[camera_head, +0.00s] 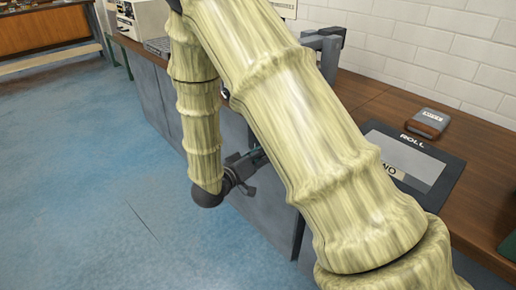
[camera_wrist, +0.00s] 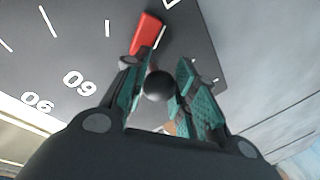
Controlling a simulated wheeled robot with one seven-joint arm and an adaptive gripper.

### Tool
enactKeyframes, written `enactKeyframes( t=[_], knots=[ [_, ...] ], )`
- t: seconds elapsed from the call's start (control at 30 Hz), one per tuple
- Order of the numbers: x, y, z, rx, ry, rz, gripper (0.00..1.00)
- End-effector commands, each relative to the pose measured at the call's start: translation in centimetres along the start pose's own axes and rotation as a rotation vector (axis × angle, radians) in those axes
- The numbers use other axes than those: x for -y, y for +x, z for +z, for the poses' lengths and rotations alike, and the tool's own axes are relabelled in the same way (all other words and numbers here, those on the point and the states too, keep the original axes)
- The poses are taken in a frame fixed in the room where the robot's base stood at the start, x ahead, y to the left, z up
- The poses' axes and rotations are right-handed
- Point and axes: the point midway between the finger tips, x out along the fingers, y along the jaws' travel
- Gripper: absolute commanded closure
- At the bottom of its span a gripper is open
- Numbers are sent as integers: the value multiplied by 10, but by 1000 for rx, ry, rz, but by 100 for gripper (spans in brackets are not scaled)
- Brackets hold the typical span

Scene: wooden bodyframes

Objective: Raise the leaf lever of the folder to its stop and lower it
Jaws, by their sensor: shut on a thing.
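In the wrist view a dark ball knob (camera_wrist: 158,86), which looks like the end of the leaf lever, sits between the two teal-padded fingers of my gripper (camera_wrist: 160,72). My gripper is shut on this knob. Behind it is a dark grey dial plate (camera_wrist: 85,40) with white tick marks and numbers, and a red pointer (camera_wrist: 146,32) near the knob. In the head view my gripper (camera_head: 257,158) is at the front of the grey bench, low beside its face. My own arm hides most of the folder and lever there, so the leaf's angle cannot be told.
The brown bench top (camera_head: 375,98) runs along a white brick wall. On it lie a dark mat marked ROLL (camera_head: 447,186) and a small grey box (camera_head: 428,122). A pale machine (camera_head: 145,18) stands at the back left. The blue floor (camera_head: 90,180) in front is clear.

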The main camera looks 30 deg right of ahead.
Motion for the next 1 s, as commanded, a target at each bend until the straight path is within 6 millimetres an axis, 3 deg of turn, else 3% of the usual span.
enactKeyframes(
  t=[0.63, 0.67, 0.73, 0.77, 1.0],
  knots=[
    [-5, -1, 2, 6, -26, -1, 100],
    [-5, -1, 2, 6, -26, -1, 67],
    [-5, -1, 2, 6, -26, -1, 55],
    [-4, -1, 2, 6, -26, -1, 50],
    [-4, -1, 1, 5, -24, -2, 50]
  ],
)
